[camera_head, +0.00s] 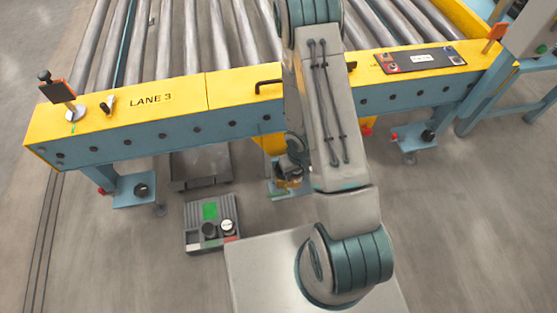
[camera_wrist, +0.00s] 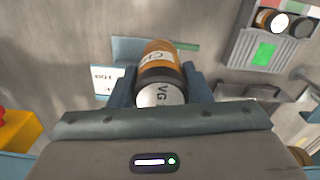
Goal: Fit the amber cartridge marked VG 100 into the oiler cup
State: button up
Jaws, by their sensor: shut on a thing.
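In the wrist view my gripper (camera_wrist: 160,88) is shut on the amber cartridge (camera_wrist: 160,52). The cartridge has an amber body with a pale label, a black collar and a white end face where "VG" can be read; the rest of the mark is hidden. In the head view my gripper (camera_head: 289,174) is small and partly covered by my arm, with the cartridge (camera_head: 288,183) just under it. Behind the cartridge in the wrist view is a blue-grey plate (camera_wrist: 126,52). I cannot make out the oiler cup, or whether the cartridge touches anything.
A grey rack (camera_head: 190,241) with a green panel and round-topped cartridges stands on the floor at lower left; it also shows in the wrist view (camera_wrist: 243,50). The yellow conveyor beam (camera_head: 180,97) marked LANE 3 runs across. A dark tray (camera_head: 201,165) lies below it.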

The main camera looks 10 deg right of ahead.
jog(key=shift+s+d, duration=0.15)
jog(key=shift+s, duration=0.1)
jog(key=shift+w+f, duration=0.1)
jog(key=shift+w, duration=0.05)
jog(key=w+a+f+b, duration=0.1)
jog(key=w+f+b, duration=0.1)
jog(key=w+f, duration=0.5)
jog(key=w, duration=0.4)
jog(key=shift+w+a, duration=0.15)
jog(key=shift+a, duration=0.2)
notch_tip(320, 180, down, 4)
jog(key=shift+b, duration=0.85)
jog(key=shift+c, duration=1)
jog(key=shift+r, duration=0.1)
jog(key=o, duration=1.3)
jog(key=shift+r, duration=0.15)
